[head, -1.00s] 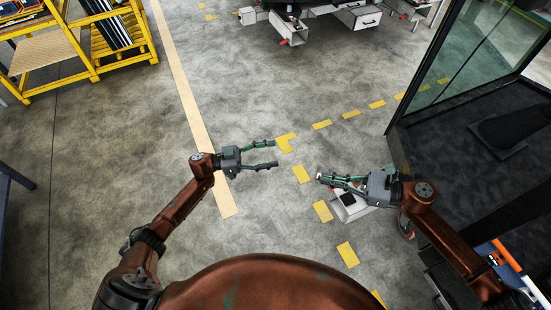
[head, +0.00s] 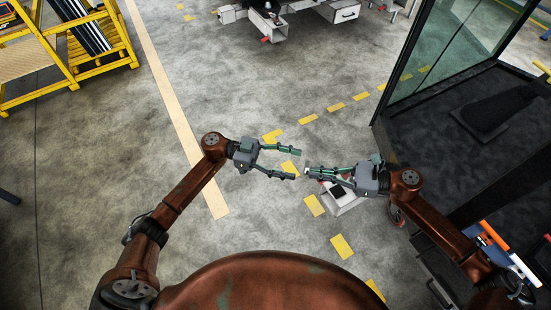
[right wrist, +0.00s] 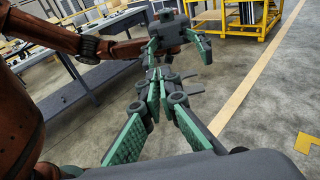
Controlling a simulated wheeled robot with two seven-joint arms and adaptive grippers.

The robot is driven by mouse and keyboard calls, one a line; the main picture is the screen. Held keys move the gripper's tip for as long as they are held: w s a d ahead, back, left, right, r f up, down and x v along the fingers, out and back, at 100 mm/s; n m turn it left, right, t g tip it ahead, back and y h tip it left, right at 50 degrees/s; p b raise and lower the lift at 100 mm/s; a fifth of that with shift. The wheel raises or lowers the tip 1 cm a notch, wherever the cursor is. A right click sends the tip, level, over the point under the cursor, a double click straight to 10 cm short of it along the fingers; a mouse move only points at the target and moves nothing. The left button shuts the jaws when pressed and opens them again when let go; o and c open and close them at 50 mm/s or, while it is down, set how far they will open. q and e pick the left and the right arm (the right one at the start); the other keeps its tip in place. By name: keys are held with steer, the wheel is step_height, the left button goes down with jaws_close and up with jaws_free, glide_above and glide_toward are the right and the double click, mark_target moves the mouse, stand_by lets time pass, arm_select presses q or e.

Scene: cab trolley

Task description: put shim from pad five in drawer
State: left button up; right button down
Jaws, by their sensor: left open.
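My left gripper (head: 297,164) is open and empty, its jaws facing my right gripper (head: 309,173). The right gripper's fingers converge on a small pale piece (head: 307,170) at their tips, which looks like the shim; its shape is too small to tell. The piece is close to the open left jaws. In the right wrist view, the right fingers (right wrist: 166,80) narrow toward the tips, with the left gripper (right wrist: 178,52) just beyond; the piece cannot be made out there. White drawer boxes (head: 335,12) stand at the top. I cannot make out pad five.
A white box with a black patch (head: 343,203) is below the right gripper. A glass-walled cab (head: 445,45) stands at right. A yellow rack (head: 105,45) is at upper left. The floor between is open, with yellow dashes and a cream stripe (head: 165,85).

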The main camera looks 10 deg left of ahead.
arm_select(q)
steer(key=shift+s+d, duration=0.1)
steer(key=shift+d, duration=1.35)
steer(key=shift+c, duration=0.7)
steer(key=c, duration=1.1)
arm_select(e)
steer(key=shift+s, duration=0.1)
arm_select(q)
steer(key=shift+c, duration=0.2)
arm_select(e)
steer(key=c, duration=2.1)
jaws_free()
